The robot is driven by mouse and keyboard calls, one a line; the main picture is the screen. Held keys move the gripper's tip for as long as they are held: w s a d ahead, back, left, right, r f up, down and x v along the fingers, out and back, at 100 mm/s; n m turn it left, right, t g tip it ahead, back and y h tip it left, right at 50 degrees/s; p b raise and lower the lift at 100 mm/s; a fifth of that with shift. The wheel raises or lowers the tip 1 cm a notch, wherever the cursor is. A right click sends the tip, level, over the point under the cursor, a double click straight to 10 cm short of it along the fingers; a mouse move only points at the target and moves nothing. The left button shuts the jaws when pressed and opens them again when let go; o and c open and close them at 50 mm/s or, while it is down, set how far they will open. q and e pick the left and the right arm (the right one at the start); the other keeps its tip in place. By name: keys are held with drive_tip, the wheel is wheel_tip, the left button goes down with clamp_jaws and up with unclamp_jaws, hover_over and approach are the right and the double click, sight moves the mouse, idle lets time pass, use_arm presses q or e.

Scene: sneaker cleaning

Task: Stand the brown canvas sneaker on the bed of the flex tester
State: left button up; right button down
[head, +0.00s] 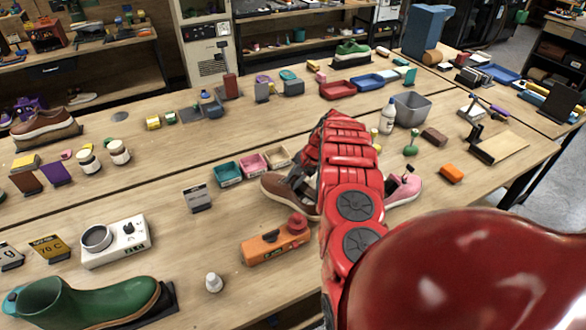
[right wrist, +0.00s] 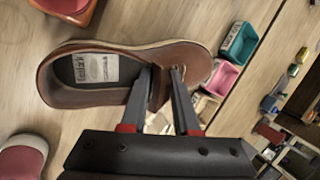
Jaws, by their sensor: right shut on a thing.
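The brown sneaker (head: 274,189) is on the near table in the head view, partly hidden by my right arm. The right wrist view shows the brown sneaker (right wrist: 190,62) from above, with its open collar and a white insole label. My right gripper (right wrist: 166,75) is shut on the sneaker's side wall near the tongue. Whether the sole touches the table is unclear. A black lever device with a pale flat bed (head: 503,146), possibly the flex tester, stands at the right; its bed is empty. My left gripper is not in view.
A pink shoe (head: 406,188) is right of my arm. An orange device (head: 264,246) with a red knob lies left of it. Small trays (head: 228,174), a grey bin (head: 411,109), a brown block (head: 434,137) and an orange block (head: 451,173) stand around.

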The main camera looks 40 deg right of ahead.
drive_tip(key=shift+s+f, duration=0.1)
drive_tip(key=shift+f, duration=0.15)
drive_tip(key=shift+f+p, duration=0.35)
drive_tip(key=shift+f, duration=1.05)
drive_tip(key=shift+a, duration=0.1)
drive_tip(key=shift+f, duration=0.15)
drive_tip(key=c, duration=0.6)
unclamp_jaws()
drive_tip(key=shift+c, duration=0.2)
drive_tip(key=shift+r, duration=0.25)
